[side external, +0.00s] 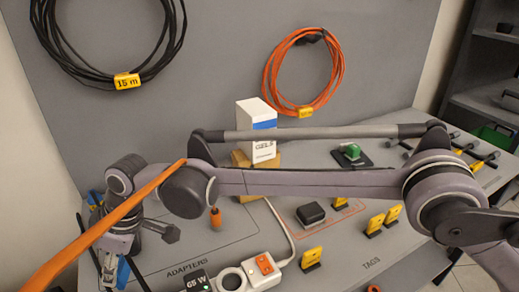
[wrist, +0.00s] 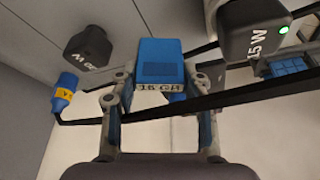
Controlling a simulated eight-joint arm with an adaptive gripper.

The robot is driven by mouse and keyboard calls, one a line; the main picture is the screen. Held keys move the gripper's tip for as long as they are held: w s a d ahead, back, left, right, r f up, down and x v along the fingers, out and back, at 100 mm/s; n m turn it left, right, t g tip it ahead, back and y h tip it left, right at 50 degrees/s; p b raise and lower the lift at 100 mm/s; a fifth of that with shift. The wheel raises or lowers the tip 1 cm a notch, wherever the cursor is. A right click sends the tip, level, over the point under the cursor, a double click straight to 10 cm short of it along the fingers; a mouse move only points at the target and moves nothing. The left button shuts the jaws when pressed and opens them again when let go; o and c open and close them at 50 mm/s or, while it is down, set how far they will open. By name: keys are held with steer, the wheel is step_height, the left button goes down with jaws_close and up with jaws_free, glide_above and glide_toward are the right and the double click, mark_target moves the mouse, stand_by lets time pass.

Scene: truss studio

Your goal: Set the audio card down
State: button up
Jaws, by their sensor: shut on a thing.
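The audio card is a blue block (wrist: 160,60) with a pale label strip, partly legible as "16 GB", in the middle of the wrist view. My gripper (wrist: 158,88) is shut on it, one finger at each side. In the side external view my gripper (side external: 113,268) points down at the far left, near the lettering "ADAPTERS". A bit of blue (side external: 123,272) shows at its fingers. I cannot tell whether the card touches a surface.
An orange strap (side external: 100,228) crosses in front of my arm. A white power strip (side external: 238,278) lies right of my gripper. The wrist view shows two dark adapters (wrist: 90,45) (wrist: 255,32), a blue cylinder (wrist: 66,92) and dark straps. Yellow tags (side external: 311,258) stand farther right.

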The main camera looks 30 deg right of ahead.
mark_target(122, 269)
steer(key=shift+s+a+f, duration=0.1)
steer(key=shift+a+f, duration=0.05)
steer(key=shift+f, duration=1.95)
steer(key=shift+f, duration=0.1)
steer(key=o, duration=1)
steer(key=shift+o, duration=0.2)
